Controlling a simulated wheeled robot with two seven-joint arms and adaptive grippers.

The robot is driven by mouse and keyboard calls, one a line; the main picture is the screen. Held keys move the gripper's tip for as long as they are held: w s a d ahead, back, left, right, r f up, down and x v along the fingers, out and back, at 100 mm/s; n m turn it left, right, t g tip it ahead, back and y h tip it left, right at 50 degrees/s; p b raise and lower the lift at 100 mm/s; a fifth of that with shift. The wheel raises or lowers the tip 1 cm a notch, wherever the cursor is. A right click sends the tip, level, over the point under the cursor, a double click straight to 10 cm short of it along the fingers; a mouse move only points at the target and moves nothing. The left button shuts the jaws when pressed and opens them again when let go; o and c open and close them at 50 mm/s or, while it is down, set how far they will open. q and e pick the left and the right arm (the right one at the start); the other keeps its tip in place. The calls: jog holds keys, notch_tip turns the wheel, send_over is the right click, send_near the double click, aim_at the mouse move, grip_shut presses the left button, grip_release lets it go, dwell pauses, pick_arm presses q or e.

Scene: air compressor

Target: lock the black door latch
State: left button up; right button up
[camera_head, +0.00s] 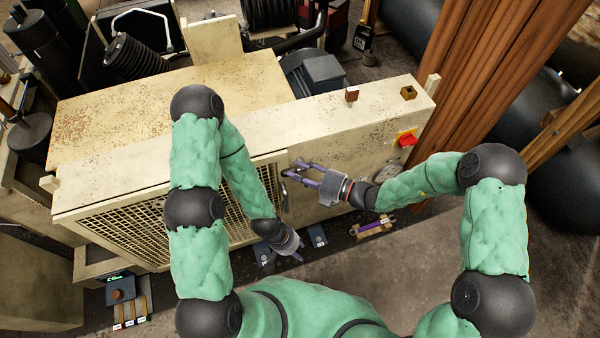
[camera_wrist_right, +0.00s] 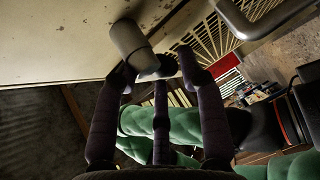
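The latch (camera_wrist_right: 130,42) shows in the right wrist view as a grey rounded lever with a dark end, on the cream panel at top centre. In the head view it is small and dark, largely lost among the fingers at the door's right edge. My right gripper (camera_head: 296,170) is open beside the latch, its fingers pointing left. In the right wrist view its fingertips (camera_wrist_right: 158,70) are spread, with the latch's dark end between them; I cannot tell whether they touch it. My left gripper (camera_head: 298,250) hangs low in front of the cabinet, its finger opening unclear.
The mesh door (camera_head: 130,228) is left of the latch. A grey bar handle (camera_head: 284,198) is just below the latch; it also shows in the right wrist view (camera_wrist_right: 240,22). A red switch (camera_head: 407,140) is on the panel at right. Small items lie on the floor in front.

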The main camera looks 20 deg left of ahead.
grip_shut()
jog(key=shift+s+f+n+p, duration=0.15)
jog(key=shift+n+p, duration=0.15)
jog(key=shift+p, duration=0.95)
